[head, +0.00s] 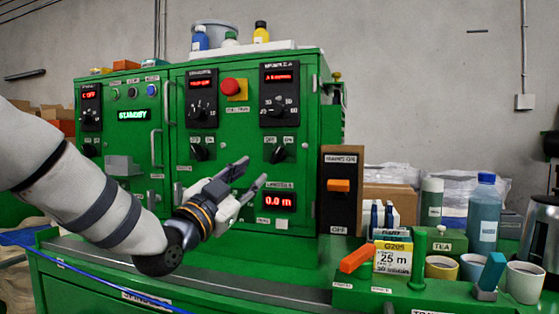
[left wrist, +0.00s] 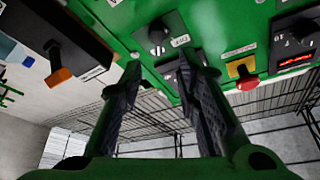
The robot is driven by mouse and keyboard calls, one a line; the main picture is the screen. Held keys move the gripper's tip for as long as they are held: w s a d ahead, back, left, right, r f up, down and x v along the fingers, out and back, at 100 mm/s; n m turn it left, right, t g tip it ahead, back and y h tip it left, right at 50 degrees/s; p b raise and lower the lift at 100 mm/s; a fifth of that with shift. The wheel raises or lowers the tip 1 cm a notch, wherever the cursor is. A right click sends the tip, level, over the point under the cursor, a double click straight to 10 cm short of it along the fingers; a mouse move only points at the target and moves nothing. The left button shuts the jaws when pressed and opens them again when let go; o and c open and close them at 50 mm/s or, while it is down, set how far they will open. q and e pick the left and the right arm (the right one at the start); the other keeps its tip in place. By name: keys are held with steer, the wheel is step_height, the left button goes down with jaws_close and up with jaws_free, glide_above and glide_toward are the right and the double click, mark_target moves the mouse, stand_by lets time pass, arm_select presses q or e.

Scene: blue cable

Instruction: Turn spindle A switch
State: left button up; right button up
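The green control cabinet (head: 225,115) carries two black rotary switches. The right switch (head: 277,153) sits below the right dial panel (head: 279,95); the left switch (head: 200,151) sits below the left dial panel (head: 202,95). The small labels are too blurred to tell which is spindle A. My left gripper (head: 256,171) is in front of the cabinet, just below and left of the right switch, its fingers apart and empty. In the left wrist view, that switch (left wrist: 157,36) shows beyond the open fingers (left wrist: 170,85), apart from them. My right gripper is not in view.
A red button (head: 233,86) is between the dial panels. A lever box with an orange handle (head: 339,186) stands right of the gripper. Cups, bottles and an orange lever (head: 357,257) crowd the right bench. Door handles (head: 156,154) project at the left.

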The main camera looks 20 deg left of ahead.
mark_target(275, 156)
arm_select(q)
steer(key=x, duration=1)
steer(key=shift+w+d, duration=0.15)
steer(key=shift+w, duration=0.1)
steer(key=shift+f, duration=0.1)
jaws_close()
